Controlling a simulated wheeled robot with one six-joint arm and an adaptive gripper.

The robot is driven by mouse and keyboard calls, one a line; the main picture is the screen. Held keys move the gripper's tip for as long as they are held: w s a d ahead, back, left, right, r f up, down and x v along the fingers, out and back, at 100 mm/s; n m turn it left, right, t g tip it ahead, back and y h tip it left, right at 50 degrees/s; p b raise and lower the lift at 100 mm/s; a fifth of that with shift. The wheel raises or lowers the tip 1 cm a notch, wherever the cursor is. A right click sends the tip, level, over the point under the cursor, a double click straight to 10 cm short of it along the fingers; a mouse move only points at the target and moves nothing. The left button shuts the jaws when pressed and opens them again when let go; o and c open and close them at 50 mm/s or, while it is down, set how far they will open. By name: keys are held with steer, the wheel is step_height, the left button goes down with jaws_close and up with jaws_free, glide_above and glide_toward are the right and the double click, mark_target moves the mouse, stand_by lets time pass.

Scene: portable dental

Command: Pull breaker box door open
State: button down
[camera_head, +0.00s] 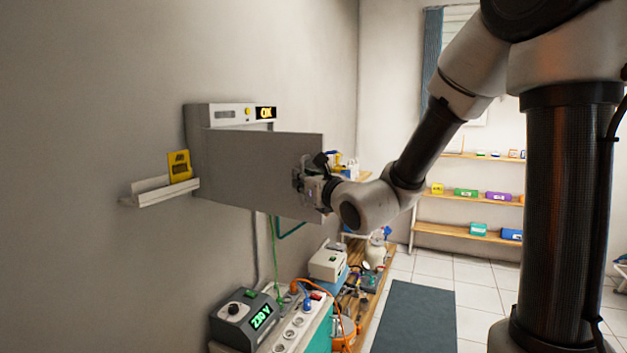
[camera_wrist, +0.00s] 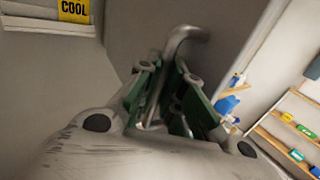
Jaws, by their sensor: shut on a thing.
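The breaker box (camera_head: 222,114) is on the wall, with a lit "OK" display on its top strip. My gripper (camera_head: 310,185) is at the door's free edge. In the wrist view, my gripper's green-padded fingers (camera_wrist: 168,98) are shut on the bent metal door handle (camera_wrist: 188,34). The inside of the box is mostly hidden behind the door.
A small wall ledge (camera_head: 165,190) holds a yellow card (camera_head: 179,166) left of the box. Below stand a voltage unit (camera_head: 245,318), a socket strip (camera_head: 297,325) and cables. Shelves (camera_head: 470,196) line the far wall. A dark mat (camera_head: 415,310) lies on clear floor.

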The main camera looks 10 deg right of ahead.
steer(key=shift+r, duration=0.15)
steer(key=c, duration=1.5)
jaws_free()
steer(key=shift+a, duration=0.15)
